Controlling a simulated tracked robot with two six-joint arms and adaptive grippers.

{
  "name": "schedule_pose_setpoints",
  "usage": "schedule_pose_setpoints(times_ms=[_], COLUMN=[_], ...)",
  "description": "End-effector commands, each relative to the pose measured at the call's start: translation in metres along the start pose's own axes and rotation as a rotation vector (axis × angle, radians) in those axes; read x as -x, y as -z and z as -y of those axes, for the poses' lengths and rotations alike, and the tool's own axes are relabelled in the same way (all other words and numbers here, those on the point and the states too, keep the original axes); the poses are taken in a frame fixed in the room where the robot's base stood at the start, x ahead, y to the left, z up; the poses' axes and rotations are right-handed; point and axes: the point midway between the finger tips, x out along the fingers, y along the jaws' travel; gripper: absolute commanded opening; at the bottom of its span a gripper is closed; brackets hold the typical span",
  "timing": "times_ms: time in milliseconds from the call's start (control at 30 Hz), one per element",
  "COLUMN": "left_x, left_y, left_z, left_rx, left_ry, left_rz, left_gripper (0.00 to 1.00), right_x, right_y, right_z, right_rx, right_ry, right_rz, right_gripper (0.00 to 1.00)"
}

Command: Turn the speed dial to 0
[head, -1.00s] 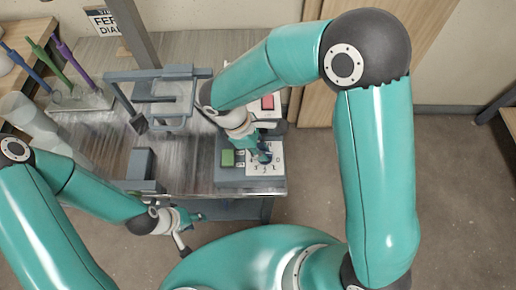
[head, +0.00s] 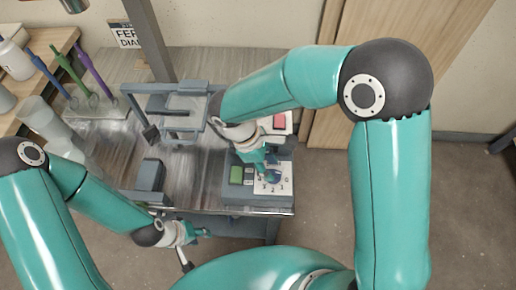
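The speed dial (head: 273,176) is a small dark blue-grey knob on a white number plate (head: 285,170), on the front right corner of the metal table. Digits including 0, 2 and 3 show around it, but I cannot make out where the knob points. My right gripper (head: 268,171) reaches down from above at the knob, and its fingers hide part of it. I cannot tell whether the fingers are closed on the knob. My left gripper (head: 193,246) hangs empty in front of the table's front edge, away from the dial; its finger opening is unclear.
A green button (head: 236,175) sits just left of the dial plate, and a red button (head: 279,121) is behind it. A grey frame (head: 165,87) stands on the table (head: 110,160). Coloured-handled tools (head: 95,65) stand at the back left.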

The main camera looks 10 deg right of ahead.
Motion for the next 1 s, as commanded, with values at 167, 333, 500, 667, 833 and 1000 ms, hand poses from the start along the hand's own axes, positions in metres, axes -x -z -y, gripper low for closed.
schedule_pose_setpoints(times_ms=[167,333,500,667,833,1000], left_x=[0.0,0.0,0.0,0.0,0.0,-0.001], left_y=[0.0,0.0,0.0,0.0,0.0,0.0], left_z=[0.0,0.0,0.0,0.0,0.0,0.0], left_rx=[0.0,0.0,0.0,0.0,0.0,0.0], left_ry=[0.0,0.0,0.0,0.0,0.0,0.0], left_rz=[0.0,0.0,0.0,0.0,0.0,0.0], left_gripper=[0.4,0.4,0.4,0.4,0.4,0.4], right_x=[0.035,0.069,0.093,0.102,0.103,0.102], right_y=[0.001,0.001,0.001,0.001,0.001,0.001], right_z=[-0.001,-0.002,-0.002,-0.002,-0.002,-0.002], right_rx=[-0.001,-0.001,-0.001,0.001,0.001,0.0], right_ry=[-0.003,-0.003,-0.001,0.0,0.0,0.0], right_rz=[-0.006,-0.005,-0.003,-0.001,0.0,-0.001], right_gripper=[0.4,0.4,0.4,0.4,0.4,0.4])
